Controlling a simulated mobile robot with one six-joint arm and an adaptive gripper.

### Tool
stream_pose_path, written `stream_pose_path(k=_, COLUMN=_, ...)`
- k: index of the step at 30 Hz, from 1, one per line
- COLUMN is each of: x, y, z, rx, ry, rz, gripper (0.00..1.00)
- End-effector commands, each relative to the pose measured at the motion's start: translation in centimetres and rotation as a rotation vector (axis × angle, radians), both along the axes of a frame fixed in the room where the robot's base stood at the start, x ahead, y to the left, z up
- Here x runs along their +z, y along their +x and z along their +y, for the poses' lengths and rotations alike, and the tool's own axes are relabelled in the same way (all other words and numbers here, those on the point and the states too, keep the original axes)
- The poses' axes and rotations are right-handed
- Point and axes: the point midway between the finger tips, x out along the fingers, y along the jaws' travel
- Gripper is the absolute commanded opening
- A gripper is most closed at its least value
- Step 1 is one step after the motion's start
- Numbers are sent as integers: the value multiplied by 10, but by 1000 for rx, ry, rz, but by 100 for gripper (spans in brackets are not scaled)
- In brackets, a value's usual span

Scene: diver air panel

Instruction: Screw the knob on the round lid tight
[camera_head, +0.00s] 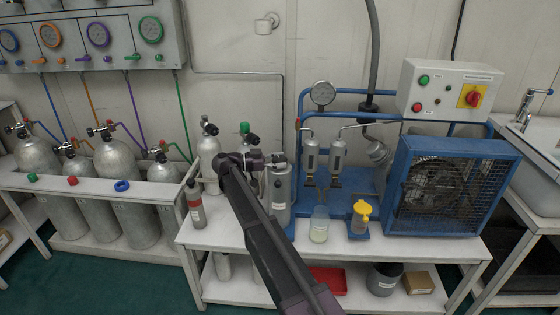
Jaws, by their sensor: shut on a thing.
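A tall silver canister (279,197) with a pale label stands on the white bench, left of the blue compressor frame. Its round lid (279,164) is at the top, mostly hidden by my wrist and gripper. My dark arm reaches up from the bottom middle and bends right at the wrist. My gripper (270,161) is at the canister's top, shut on the knob there. The fingers and the knob are too small and covered to see clearly. I cannot tell how tightly the knob sits.
Close left stand small cylinders, one with a green knob (244,128), and a red-banded bottle (195,205). To the right are a gauge (322,94), two filter bowls, a clear jar (319,224), a yellow-capped cup (361,216) and a caged fan (446,188).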

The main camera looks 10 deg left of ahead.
Motion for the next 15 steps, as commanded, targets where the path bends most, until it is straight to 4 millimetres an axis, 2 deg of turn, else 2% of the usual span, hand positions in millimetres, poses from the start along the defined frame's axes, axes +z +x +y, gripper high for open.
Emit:
stream_pose_path(k=13, x=-1, y=-1, z=-3, rx=-18, ry=1, rz=4, gripper=24)
stream_pose_path(k=14, x=-1, y=-1, z=-3, rx=-18, ry=1, rz=4, gripper=78)
stream_pose_path(k=15, x=-1, y=-1, z=-3, rx=-17, ry=1, rz=4, gripper=89)
